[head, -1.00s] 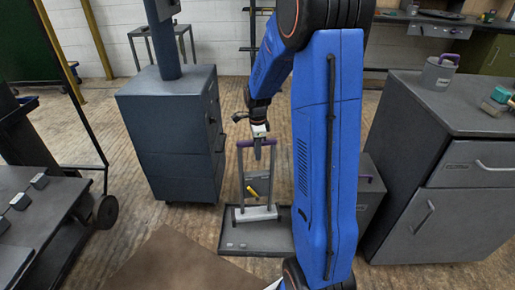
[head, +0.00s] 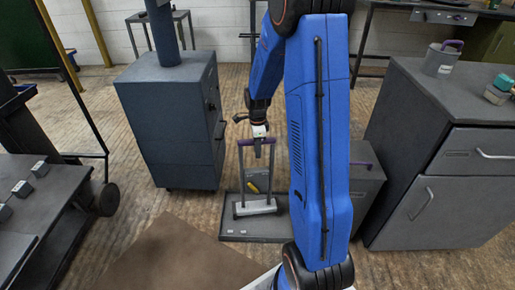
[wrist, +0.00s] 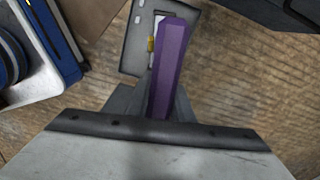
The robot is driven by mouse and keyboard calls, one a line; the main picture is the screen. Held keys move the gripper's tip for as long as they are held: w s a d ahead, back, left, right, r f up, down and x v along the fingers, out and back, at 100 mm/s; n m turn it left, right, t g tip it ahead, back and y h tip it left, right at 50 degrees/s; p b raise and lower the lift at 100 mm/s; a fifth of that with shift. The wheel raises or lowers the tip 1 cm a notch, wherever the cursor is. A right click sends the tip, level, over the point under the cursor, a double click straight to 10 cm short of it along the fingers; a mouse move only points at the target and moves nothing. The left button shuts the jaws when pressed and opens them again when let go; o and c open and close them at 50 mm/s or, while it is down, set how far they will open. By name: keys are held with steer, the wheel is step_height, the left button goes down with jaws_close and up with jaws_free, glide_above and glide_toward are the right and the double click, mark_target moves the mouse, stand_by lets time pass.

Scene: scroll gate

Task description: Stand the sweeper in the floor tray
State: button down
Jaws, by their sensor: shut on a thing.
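The sweeper (head: 255,207) is an upright grey frame with a purple top handle, a yellow part at mid-height and a broad pale base. My gripper (head: 258,148) is shut on its purple handle, which fills the middle of the wrist view (wrist: 168,70). In the head view, the sweeper's base shows over the dark floor tray (head: 245,237). I cannot tell whether the base touches the tray floor. The tray's rim also shows in the wrist view (wrist: 130,52). My arm hides the tray's right side.
A dark cabinet (head: 170,125) stands left of the tray. A grey bin (head: 367,185) and a drawer cabinet (head: 430,170) stand to the right. A low bench (head: 30,215) is at the left. A brown mat (head: 170,260) lies in front; wooden floor is open behind.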

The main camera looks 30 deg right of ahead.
steer(key=shift+f, duration=0.15)
stand_by(0.8)
steer(key=c, duration=1.5)
jaws_free()
steer(key=shift+f, duration=0.1)
step_height(320, 180, up, 16)
steer(key=s+a+r+n+t, duration=0.1)
steer(key=s+a+r+n, duration=0.4)
steer(key=s+a+r, duration=0.15)
steer(key=s+a+r+n+t, duration=0.1)
steer(key=s+a+n, duration=0.2)
steer(key=s+n, duration=0.3)
steer(key=s+a+r+n+t, duration=0.1)
steer(key=s+a+n, duration=0.2)
steer(key=s+n, duration=0.3)
steer(key=s+a+r+n+t, duration=0.1)
steer(key=s+a+n, duration=0.2)
steer(key=s, duration=0.8)
steer(key=shift+s+a+n+t, duration=0.1)
steer(key=shift+s+n+t, duration=0.1)
steer(key=shift+n, duration=0.5)
steer(key=shift+s+a+n+t, duration=0.1)
steer(key=shift+s+n+t, duration=0.1)
steer(key=shift+n, duration=0.5)
